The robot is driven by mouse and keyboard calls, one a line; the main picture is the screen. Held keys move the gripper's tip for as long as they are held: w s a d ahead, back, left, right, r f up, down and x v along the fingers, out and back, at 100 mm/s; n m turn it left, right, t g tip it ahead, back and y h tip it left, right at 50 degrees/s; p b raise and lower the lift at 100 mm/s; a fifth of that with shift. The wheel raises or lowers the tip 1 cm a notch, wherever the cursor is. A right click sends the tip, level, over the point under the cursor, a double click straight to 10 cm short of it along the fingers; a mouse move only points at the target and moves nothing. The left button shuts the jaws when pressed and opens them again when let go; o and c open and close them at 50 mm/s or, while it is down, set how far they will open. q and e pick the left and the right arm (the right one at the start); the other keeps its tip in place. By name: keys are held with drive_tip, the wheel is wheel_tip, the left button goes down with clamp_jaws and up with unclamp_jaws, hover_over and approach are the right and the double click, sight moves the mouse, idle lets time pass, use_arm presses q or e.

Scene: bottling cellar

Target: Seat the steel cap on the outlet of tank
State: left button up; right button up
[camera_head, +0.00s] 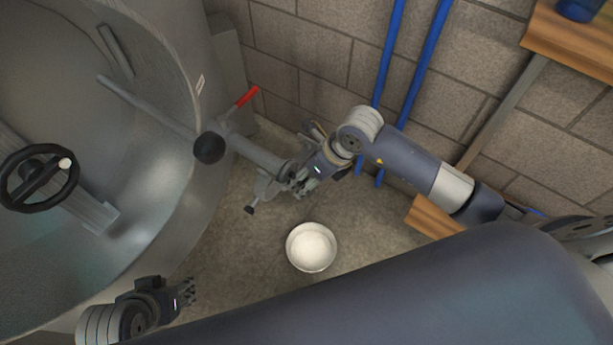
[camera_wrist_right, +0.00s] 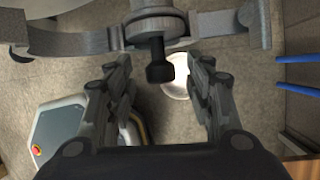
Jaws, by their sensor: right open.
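The steel tank (camera_head: 165,110) fills the left of the head view. Its outlet pipe (camera_head: 255,155), with a red-handled valve (camera_head: 247,97), slants down to the right. At the pipe's end is a steel clamp (camera_head: 264,190), spread wide in the wrist view (camera_wrist_right: 50,42). There a round steel piece (camera_wrist_right: 155,27) with a black knob (camera_wrist_right: 158,68) sits at the clamp's middle; I cannot tell whether it is the cap, or seated. My right gripper (camera_head: 303,183) is at the pipe's end, its open fingers (camera_wrist_right: 160,90) either side of the knob, apart from it. My left gripper (camera_head: 188,292) is low near the tank; its fingers are too small to read.
A white bowl (camera_head: 311,247) stands on the floor below the outlet, and shows in the wrist view (camera_wrist_right: 176,76). Blue pipes (camera_head: 410,75) run up the block wall behind my right arm. A wooden shelf (camera_head: 570,38) is at upper right. Bare floor surrounds the bowl.

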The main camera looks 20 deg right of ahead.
drive_tip(key=v, duration=1.2)
idle(0.3)
